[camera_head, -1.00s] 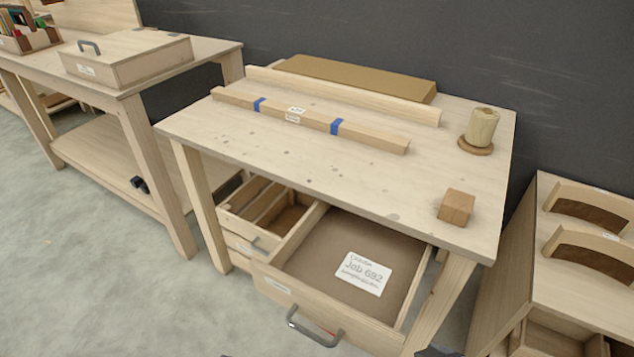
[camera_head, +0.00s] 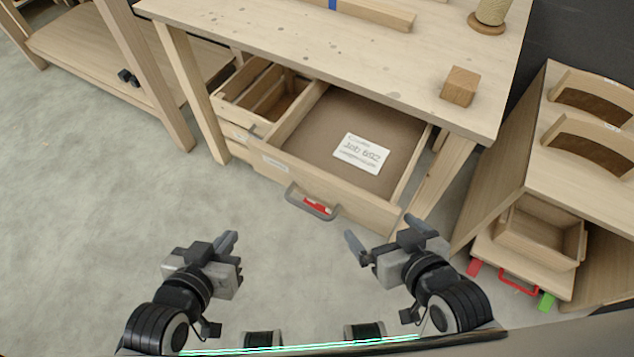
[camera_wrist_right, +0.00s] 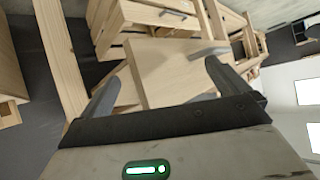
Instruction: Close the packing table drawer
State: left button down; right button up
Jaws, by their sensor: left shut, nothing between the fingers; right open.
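The packing table (camera_head: 300,50) has a drawer (camera_head: 365,205) pulled out under its top. The drawer is light wood, with a paper card (camera_head: 362,153) marked "Job 692" inside. A grey handle (camera_head: 312,206) with a red strip beside it is on its front. My left gripper (camera_head: 229,242) is shut and empty, in front of the drawer and to its left. My right gripper (camera_head: 378,232) is open and empty, near the drawer front but apart from the handle. In the right wrist view, wooden drawer parts show beyond the fingers of the right gripper (camera_wrist_right: 165,78).
A wooden block (camera_head: 460,86) sits near the table's right corner. A shelf unit (camera_head: 590,140) with curved pieces and a lower drawer stands at right. The floor in front at left is clear.

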aim_at(297, 153)
jog(key=k, duration=0.5)
jog(key=z, duration=2.05)
jog(key=k, duration=0.85)
jog(key=u, duration=2)
jog(key=i, duration=0.5)
jog(key=u, duration=0.05)
